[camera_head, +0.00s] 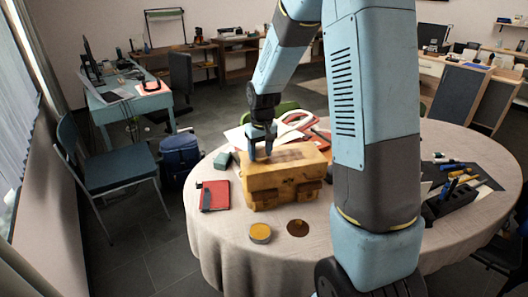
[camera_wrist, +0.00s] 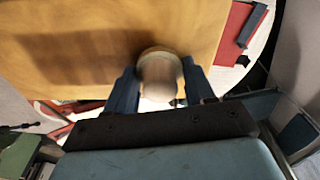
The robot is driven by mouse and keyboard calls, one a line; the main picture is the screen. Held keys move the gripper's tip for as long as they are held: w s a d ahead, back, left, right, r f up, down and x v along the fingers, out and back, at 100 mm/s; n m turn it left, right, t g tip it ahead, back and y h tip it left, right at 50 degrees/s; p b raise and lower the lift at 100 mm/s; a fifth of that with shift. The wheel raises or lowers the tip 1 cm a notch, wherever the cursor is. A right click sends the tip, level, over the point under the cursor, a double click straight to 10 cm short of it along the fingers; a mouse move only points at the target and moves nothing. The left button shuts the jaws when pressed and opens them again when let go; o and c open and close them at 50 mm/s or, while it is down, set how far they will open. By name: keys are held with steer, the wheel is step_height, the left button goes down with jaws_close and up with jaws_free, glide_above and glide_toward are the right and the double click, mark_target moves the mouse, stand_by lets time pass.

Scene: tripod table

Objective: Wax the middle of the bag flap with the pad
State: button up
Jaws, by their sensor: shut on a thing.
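The tan leather bag (camera_head: 284,179) stands on the round table, with its flap on top and two small pockets in front. A darker streak runs across the flap; in the wrist view the flap (camera_wrist: 85,20) fills the upper part, with the streak left of the pad. My gripper (camera_head: 261,157) points down at the bag's top, toward its left and back part. In the wrist view its blue fingers are shut on the round pale pad (camera_wrist: 159,78). The pad is against or just above the leather; I cannot tell which. It is hardly visible in the head view.
An open tin of orange wax (camera_head: 260,232) and a brown disc (camera_head: 298,228) lie in front of the bag. A black tool tray (camera_head: 447,203) stands right. Papers and red items lie behind.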

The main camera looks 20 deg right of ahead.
step_height(320, 180, up, 3)
steer(key=shift+s+f, duration=0.1)
steer(key=shift+r, duration=2.5)
steer(key=shift+d, duration=0.1)
